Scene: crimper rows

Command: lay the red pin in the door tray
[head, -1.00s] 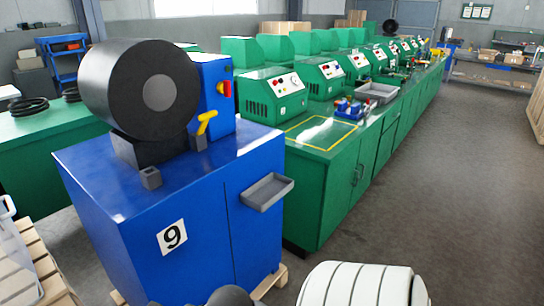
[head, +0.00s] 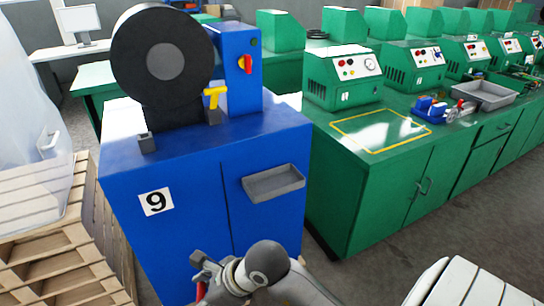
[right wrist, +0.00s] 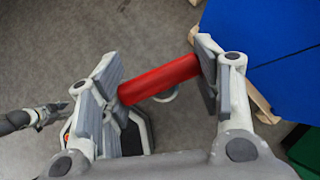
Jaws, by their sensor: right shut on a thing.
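The red pin (right wrist: 158,80) lies crosswise between the two fingers of my right gripper (right wrist: 162,74), which is shut on its ends. In the head view my right gripper (head: 205,271) is low at the bottom, in front of the blue cabinet, with a bit of red pin (head: 201,290) showing. The door tray (head: 273,184) is a shallow grey tray fixed to the cabinet's right door, above and to the right of the gripper. Its visible inside looks empty. An arm end that looks like my left gripper (right wrist: 52,113) shows small in the right wrist view; its jaws are unclear.
The blue cabinet (head: 205,210) marked 9 carries a black drum machine (head: 160,60) with a yellow handle. A green bench (head: 375,185) adjoins it on the right, with a grey bin (head: 484,95) on top. Wooden pallets (head: 60,265) stand at the left.

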